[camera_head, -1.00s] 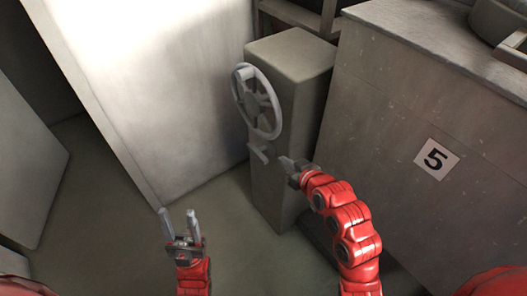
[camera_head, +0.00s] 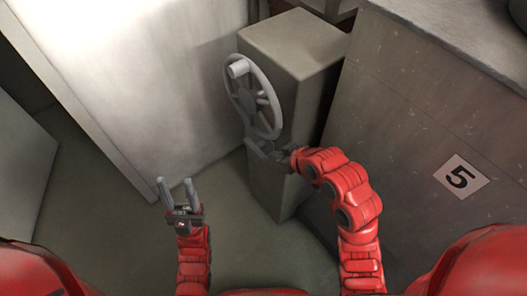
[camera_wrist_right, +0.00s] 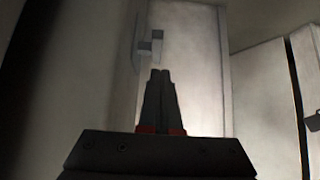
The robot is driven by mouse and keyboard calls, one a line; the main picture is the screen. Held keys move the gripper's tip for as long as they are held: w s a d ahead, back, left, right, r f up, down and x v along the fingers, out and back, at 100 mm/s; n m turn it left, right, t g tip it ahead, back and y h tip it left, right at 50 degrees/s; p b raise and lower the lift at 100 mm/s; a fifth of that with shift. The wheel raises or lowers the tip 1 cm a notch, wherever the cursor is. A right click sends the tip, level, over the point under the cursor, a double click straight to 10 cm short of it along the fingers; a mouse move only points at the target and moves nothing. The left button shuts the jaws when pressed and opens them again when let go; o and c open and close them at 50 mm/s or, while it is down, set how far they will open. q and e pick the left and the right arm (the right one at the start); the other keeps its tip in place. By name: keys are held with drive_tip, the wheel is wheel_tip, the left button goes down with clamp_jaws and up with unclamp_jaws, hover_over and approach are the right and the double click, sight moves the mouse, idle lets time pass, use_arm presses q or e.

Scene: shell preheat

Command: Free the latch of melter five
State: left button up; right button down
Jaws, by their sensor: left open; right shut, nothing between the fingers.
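Melter five is the large grey box (camera_head: 400,120) on the right, with a "5" label (camera_head: 461,178). A grey post (camera_head: 293,40) stands beside it and bears a spoked handwheel (camera_head: 266,123). A small grey latch lever (camera_head: 256,148) sticks out of the post just below the wheel; it also shows in the right wrist view (camera_wrist_right: 152,45). My right gripper (camera_head: 270,152) is shut and empty, its tips close by the latch; I cannot tell whether they touch. In the wrist view its fingertips (camera_wrist_right: 160,72) lie just below the latch. My left gripper (camera_head: 175,184) is open and empty, low at left.
A tall pale panel (camera_head: 150,90) stands left of the post. Another grey block (camera_head: 20,170) is at the far left. The floor (camera_head: 110,215) between them is clear. The melter's side wall is close to my right arm.

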sight(256, 153)
drive_tip(key=x, duration=1)
